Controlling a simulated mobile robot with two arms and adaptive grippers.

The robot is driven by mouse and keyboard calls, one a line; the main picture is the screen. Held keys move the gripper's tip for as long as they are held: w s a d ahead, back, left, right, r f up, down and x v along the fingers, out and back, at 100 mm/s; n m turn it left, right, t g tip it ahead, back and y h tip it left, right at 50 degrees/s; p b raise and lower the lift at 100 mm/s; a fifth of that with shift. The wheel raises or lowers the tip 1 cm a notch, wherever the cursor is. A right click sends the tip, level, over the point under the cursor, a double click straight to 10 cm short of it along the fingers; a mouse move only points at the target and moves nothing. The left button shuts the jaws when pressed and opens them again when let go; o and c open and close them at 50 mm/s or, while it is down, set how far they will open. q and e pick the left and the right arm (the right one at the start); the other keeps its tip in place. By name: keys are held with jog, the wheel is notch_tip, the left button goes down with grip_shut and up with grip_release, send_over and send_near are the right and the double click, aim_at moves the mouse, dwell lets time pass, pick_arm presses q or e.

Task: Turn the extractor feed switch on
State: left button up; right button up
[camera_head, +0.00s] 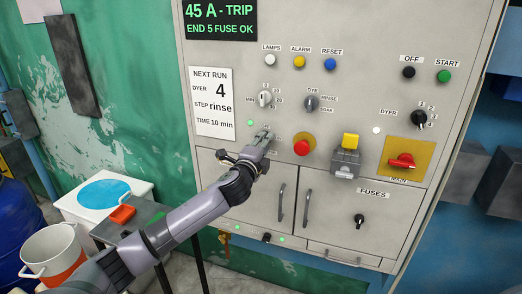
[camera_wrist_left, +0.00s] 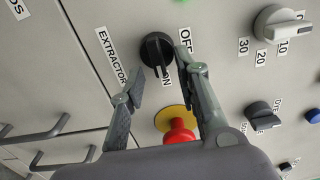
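The extractor switch is a black rotary knob (camera_wrist_left: 157,50) on the grey panel, between the EXTRACTOR label (camera_wrist_left: 110,55) and the OFF label (camera_wrist_left: 186,40), with the ON label partly hidden below it in the left wrist view. I cannot tell for certain which label the knob points to. My left gripper (camera_wrist_left: 159,72) is open, with its fingertips on either side of the knob. One fingertip is close beside the knob; contact is unclear. In the head view my left gripper (camera_head: 262,139) is at the panel and hides the knob. My right gripper is not in view.
A red push button (camera_head: 302,147) on a yellow disc is just right of my left gripper. Farther right are a yellow-topped switch (camera_head: 350,140) and a red main switch (camera_head: 402,161). Cabinet doors with handles (camera_head: 281,203) lie below. A white bucket (camera_head: 52,252) stands lower left.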

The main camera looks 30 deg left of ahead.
pick_arm(q)
jog(key=v, duration=1.2)
jog(key=shift+w, duration=0.1)
jog(key=a+f+n+g+b, duration=0.1)
jog(key=a+f+n+g, duration=0.25)
jog(key=f, duration=1.75)
jog(key=s+f+n+g+b, duration=0.15)
jog(key=s+f, duration=0.25)
jog(key=f, duration=0.8)
jog(key=s+f+n+g, duration=0.2)
jog(key=s+f+g, duration=0.15)
jog(key=f, duration=0.85)
jog(key=s+d+f+n+g+h+b, duration=0.1)
jog(key=s+d+f+n+g, duration=0.3)
jog(key=s+f, duration=0.9)
jog(key=s+d+f+g+h+b, duration=0.1)
jog(key=s+d+f+g+h, duration=0.1)
jog(key=s+d+f, duration=0.8)
jog(key=s+d+f+n+g, duration=0.1)
jog(key=s+d+f, duration=0.1)
jog(key=s, duration=0.7)
jog(key=s+d+f+n+g+h, duration=0.1)
jog(key=s+f, duration=0.4)
jog(key=s, duration=0.5)
jog(key=shift+d+f, duration=0.2)
jog(key=shift+d, duration=0.5)
